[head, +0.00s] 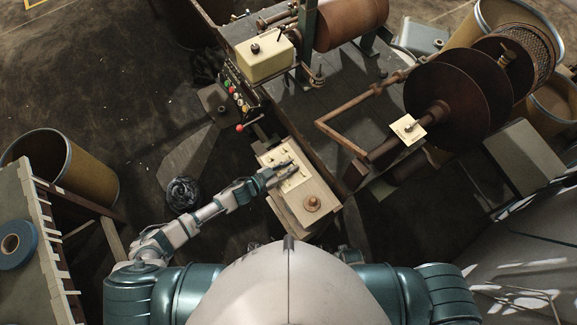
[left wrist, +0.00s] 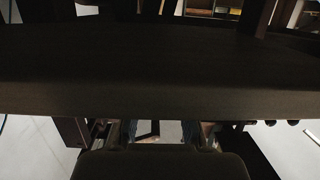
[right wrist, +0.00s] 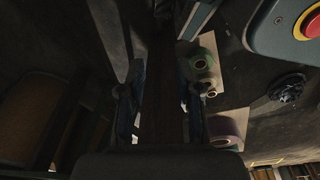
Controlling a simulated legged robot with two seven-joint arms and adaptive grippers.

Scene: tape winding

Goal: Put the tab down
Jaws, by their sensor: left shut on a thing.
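My left gripper (head: 287,172) is low over the pale panel on top of a cream cabinet (head: 318,190) in the head view. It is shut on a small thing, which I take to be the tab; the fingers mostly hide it. In the left wrist view the fingertips (left wrist: 160,132) are partly hidden by a broad dark surface, with a pale patch between them. I cannot tell whether the tab touches the panel. My right gripper (right wrist: 160,85) shows in the right wrist view with its fingers apart and nothing clearly held; it is not clear in the head view.
A brown round knob (head: 312,203) stands on the cabinet's near end. Beyond is a winding machine with a large dark reel (head: 447,100) and a pale square plate (head: 408,129). A control box with coloured buttons (head: 240,98) lies behind. A bin (head: 88,170) stands left.

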